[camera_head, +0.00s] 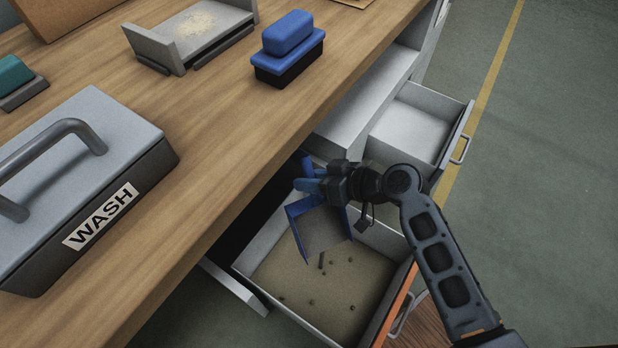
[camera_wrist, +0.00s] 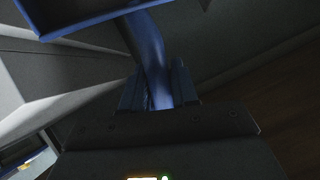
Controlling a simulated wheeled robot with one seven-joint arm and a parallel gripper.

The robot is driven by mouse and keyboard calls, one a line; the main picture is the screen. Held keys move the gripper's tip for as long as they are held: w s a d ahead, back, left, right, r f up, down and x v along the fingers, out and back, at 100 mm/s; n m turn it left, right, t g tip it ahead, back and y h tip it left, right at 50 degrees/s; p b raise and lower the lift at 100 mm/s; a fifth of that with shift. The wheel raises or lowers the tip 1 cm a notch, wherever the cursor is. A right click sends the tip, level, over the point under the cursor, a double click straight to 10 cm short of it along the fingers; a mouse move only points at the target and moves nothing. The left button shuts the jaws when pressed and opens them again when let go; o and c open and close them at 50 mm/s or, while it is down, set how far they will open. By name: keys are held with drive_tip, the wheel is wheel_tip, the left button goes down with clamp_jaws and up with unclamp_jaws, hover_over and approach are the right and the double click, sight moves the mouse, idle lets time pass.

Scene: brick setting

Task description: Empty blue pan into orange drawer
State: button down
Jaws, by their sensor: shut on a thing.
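The blue pan (camera_head: 318,230) hangs steeply tilted, open end down, over the open drawer with an orange front (camera_head: 398,305). My gripper (camera_head: 332,184) is shut on the pan's blue handle. The handle (camera_wrist: 150,50) also runs between my fingers (camera_wrist: 158,90) in the wrist view, with the pan's body (camera_wrist: 85,14) beyond. Sandy brown matter and several small dark bits (camera_head: 310,301) lie on the drawer's floor. The pan's visible grey inner face looks bare. Part of the pan is hidden by my gripper.
A blue brush (camera_head: 288,45), a grey pan with pale crumbs (camera_head: 190,38) and a lidded box marked WASH (camera_head: 80,190) stand on the wooden bench (camera_head: 215,140). Another open drawer (camera_head: 415,130), empty where visible, is behind my arm. Green floor at right is clear.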

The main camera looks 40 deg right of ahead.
sight(312, 175)
drive_tip(key=shift+s+a+r+t+b, duration=0.1)
drive_tip(key=shift+s+r+t+b, duration=0.05)
drive_tip(key=shift+s+t+b, duration=0.2)
idle(2.1)
drive_tip(key=shift+r+p, duration=0.4)
drive_tip(key=shift+p, duration=0.45)
wheel_tip(312, 175, up, 2)
drive_tip(key=m+g+p, duration=0.1)
drive_tip(key=g+p, duration=0.1)
drive_tip(key=p, duration=0.4)
drive_tip(key=g+p, duration=0.3)
drive_tip(key=p, duration=0.3)
drive_tip(key=shift+r+m+p, duration=0.2)
drive_tip(key=shift+m+p, duration=0.2)
drive_tip(key=shift+g+p, duration=0.45)
drive_tip(key=shift+p, duration=0.15)
drive_tip(key=shift+f, duration=0.1)
